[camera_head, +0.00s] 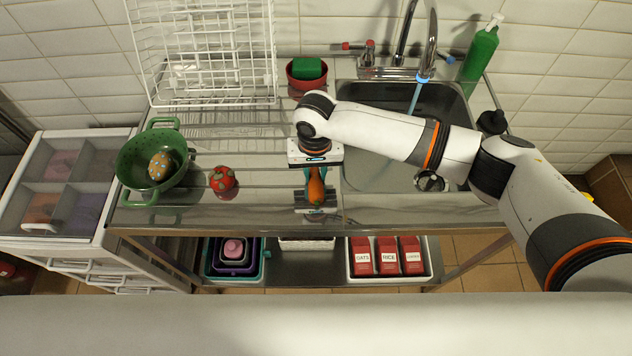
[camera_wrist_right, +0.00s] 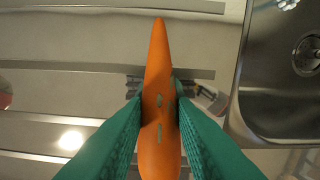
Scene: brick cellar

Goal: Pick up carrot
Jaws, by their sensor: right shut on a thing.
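The orange carrot (camera_head: 316,187) is at my right gripper (camera_head: 316,192), over the steel drainboard left of the sink. In the right wrist view the carrot (camera_wrist_right: 158,95) lies between the green finger pads of the gripper (camera_wrist_right: 158,100), which are closed against both its sides. Its narrow tip points to the top of that view. I cannot tell whether the carrot still touches the drainboard. My left gripper is not in view.
A red tomato-like item (camera_head: 223,179) and a green colander (camera_head: 133,163) with a spotted item (camera_head: 160,166) stand to the left. The sink (camera_head: 378,171) is to the right. A white dish rack (camera_head: 205,95) and a red bowl (camera_head: 293,82) with a green sponge stand behind.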

